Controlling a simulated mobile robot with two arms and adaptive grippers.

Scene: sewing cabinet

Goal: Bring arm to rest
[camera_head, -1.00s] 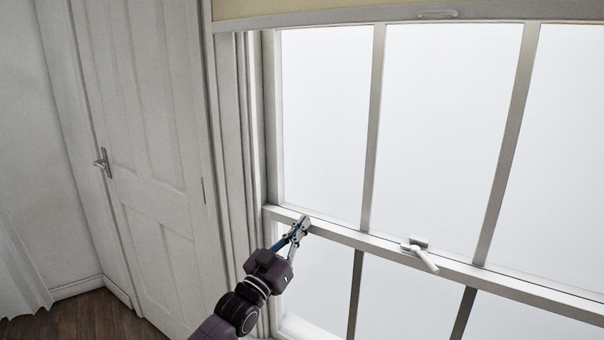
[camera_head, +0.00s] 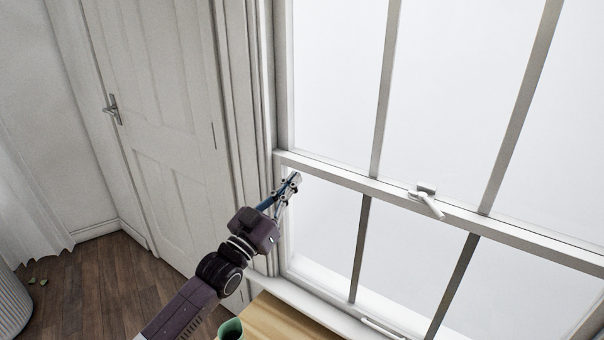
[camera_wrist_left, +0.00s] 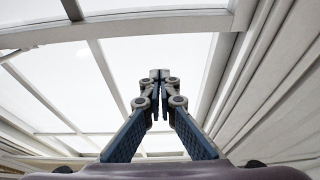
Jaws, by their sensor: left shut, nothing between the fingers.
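My left arm comes in from the bottom of the head view. Its gripper (camera_head: 293,181) is raised in front of the left side of the window frame (camera_head: 330,172). The fingers are closed together with nothing between them. In the left wrist view the gripper (camera_wrist_left: 160,75) points toward the window, with both fingertips meeting. I cannot tell from the head view whether the tips touch the frame. My right gripper is not in view.
A white window handle (camera_head: 428,203) sits on the middle rail. A white door (camera_head: 150,110) stands to the left. A wooden surface (camera_head: 285,320) with a green container (camera_head: 231,328) shows at the bottom. The wood floor (camera_head: 90,290) is mostly clear, with a ribbed grey container (camera_head: 12,305) at the left.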

